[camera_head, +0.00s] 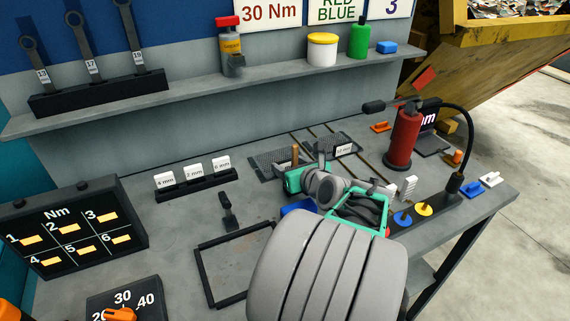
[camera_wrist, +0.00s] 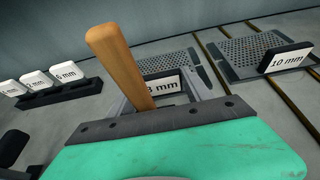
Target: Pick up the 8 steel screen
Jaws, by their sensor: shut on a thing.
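The 8 mm steel screen (camera_head: 268,165) is a perforated grey plate lying on the bench in the head view. In the wrist view its plate (camera_wrist: 168,62) shows behind a dark grip block with a white label (camera_wrist: 164,86), whose first figure is partly covered. My green-bodied gripper (camera_head: 295,176) is at this screen, shut on it around the grip block. My gripper's body hides the near part of the screen and most of the fingers. A wooden handle (camera_wrist: 118,62) stands tilted just left of the label. I cannot tell whether the screen is clear of the bench.
The 10 mm screen (camera_wrist: 262,50) lies to the right. A rack with small labelled blocks (camera_head: 197,188) stands to the left. A red cylinder (camera_head: 404,138) stands to the right. An empty dark frame (camera_head: 213,275) lies in front. A shelf (camera_head: 190,88) runs above the bench.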

